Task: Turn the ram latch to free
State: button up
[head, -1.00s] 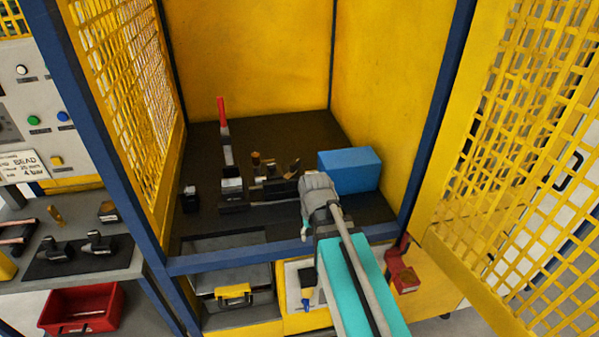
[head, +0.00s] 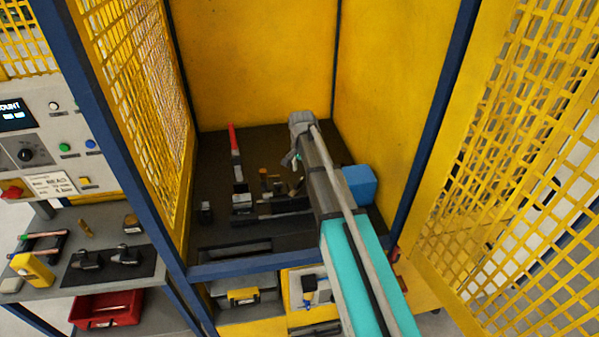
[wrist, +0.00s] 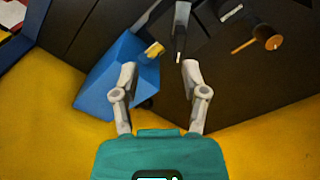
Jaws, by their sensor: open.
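My gripper (wrist: 160,72) is open and empty in the wrist view, with its two fingers apart. A grey bar-like part with a dark end (wrist: 181,25) lies just beyond the right fingertip, and a small brass piece (wrist: 154,49) lies just beyond the left one. I cannot tell which part is the ram latch, or whether the gripper touches either. In the head view my arm crosses in front of the right side of the dark bench fixture (head: 285,207) and hides part of it. A lever with a red handle (head: 233,138) stands upright at the fixture's left.
A blue block (head: 361,184) stands right of the fixture; it also shows beside the left finger in the wrist view (wrist: 105,80). Yellow walls (head: 258,60) and a blue post (head: 440,110) bound the cell. An orange knob (wrist: 271,40) is at the wrist view's upper right.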

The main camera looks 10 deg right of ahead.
notch_tip(320, 180, up, 4)
jog(key=m+p, duration=0.1)
jog(key=p, duration=0.1)
send_over(299, 181)
jog(key=shift+w+f, duration=0.15)
jog(key=shift+f, duration=0.1)
jog(key=shift+f, duration=0.15)
notch_tip(299, 181, down, 14)
jog(key=b, duration=1.3)
jog(key=shift+r+b, duration=0.25)
jog(key=shift+b, duration=0.05)
grip_shut()
